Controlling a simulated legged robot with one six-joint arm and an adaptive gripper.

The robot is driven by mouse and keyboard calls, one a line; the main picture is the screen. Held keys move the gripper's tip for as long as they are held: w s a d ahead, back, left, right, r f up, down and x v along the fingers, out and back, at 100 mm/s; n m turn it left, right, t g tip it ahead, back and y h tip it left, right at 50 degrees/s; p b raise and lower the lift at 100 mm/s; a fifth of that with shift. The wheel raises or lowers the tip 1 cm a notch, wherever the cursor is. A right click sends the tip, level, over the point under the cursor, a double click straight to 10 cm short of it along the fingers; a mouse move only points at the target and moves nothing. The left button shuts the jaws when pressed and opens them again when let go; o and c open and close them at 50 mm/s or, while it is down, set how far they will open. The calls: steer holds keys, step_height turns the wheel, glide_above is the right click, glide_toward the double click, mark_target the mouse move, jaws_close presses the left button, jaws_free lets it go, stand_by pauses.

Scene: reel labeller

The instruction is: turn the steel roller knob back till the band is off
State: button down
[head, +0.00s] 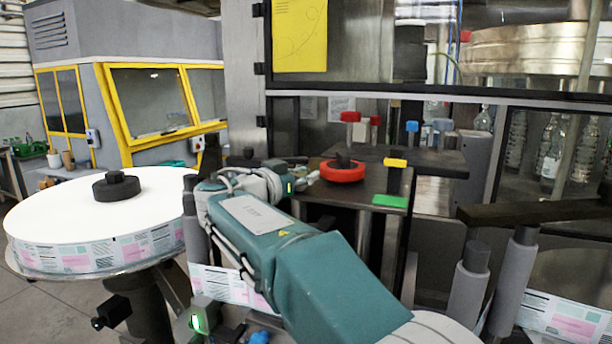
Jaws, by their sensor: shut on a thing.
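My teal arm (310,262) reaches from the lower right up and left across the machine, ending in a wrist (262,184) near the back plate. My gripper's fingers do not show; the arm and wrist cover that spot. The steel roller knob cannot be made out and may be behind the arm. The printed label band shows below the arm as a strip (222,284), and again at the lower right (565,318). Grey rollers with dark tops stand at the left (190,232) and right (468,290). Whether the band touches a steel roller is hidden.
A large white label reel (60,210) with a black hub (116,186) is at the left. A red disc with a dark knob (343,172) sits on a dark plate (340,192), near a yellow block (395,162) and a green pad (390,201). A dark bar (540,208) crosses at the right.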

steer(key=shift+a, duration=0.1)
stand_by(0.7)
steer(key=c, duration=0.7)
jaws_free()
steer(key=shift+o, duration=0.9)
steer(key=shift+a, duration=0.2)
steer(key=shift+d, duration=0.2)
steer(key=v, duration=1.2)
steer(key=shift+w+a+f, duration=0.1)
